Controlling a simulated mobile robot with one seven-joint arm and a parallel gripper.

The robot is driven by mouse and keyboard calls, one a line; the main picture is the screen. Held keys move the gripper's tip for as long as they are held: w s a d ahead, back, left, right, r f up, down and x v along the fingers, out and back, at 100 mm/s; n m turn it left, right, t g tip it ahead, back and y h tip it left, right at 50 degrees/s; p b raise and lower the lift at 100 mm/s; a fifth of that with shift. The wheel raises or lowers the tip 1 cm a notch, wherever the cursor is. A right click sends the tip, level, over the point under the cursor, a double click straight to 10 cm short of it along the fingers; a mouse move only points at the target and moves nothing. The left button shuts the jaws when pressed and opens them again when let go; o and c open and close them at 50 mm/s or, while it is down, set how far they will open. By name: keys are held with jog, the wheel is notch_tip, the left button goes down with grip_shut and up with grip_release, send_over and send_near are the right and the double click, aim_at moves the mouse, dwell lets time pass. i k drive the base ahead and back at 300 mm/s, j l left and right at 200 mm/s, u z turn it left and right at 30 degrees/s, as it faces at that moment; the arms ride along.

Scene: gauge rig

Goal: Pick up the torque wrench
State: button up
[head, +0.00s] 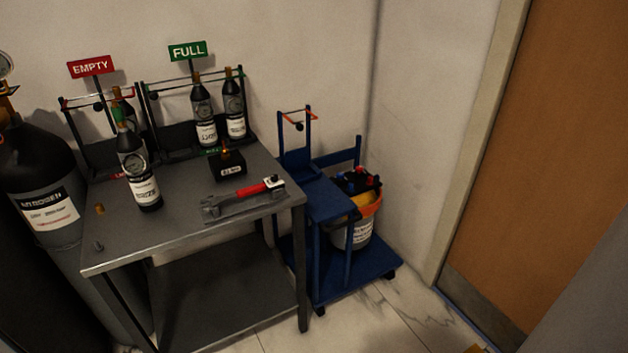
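The torque wrench (250,190) lies near the front right edge of the grey metal table (180,225). It has a red grip and a dark end at the right, and its grey part points left. It seems to rest on a grey holder or tray, but the detail is too small to tell. Nothing covers it from above. My gripper is not in view.
A bottle (140,180) stands left of the wrench, and a small black box (228,165) sits behind it. Racked bottles (204,108) stand at the back. A nitrogen cylinder (40,185) is left, a blue cart (318,195) right. Floor before the door (540,150) looks mostly clear.

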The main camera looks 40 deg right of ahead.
aim_at(267, 183)
jog(key=z, duration=0.65)
jog(key=i+l+z, duration=0.1)
jog(key=i+l, duration=0.6)
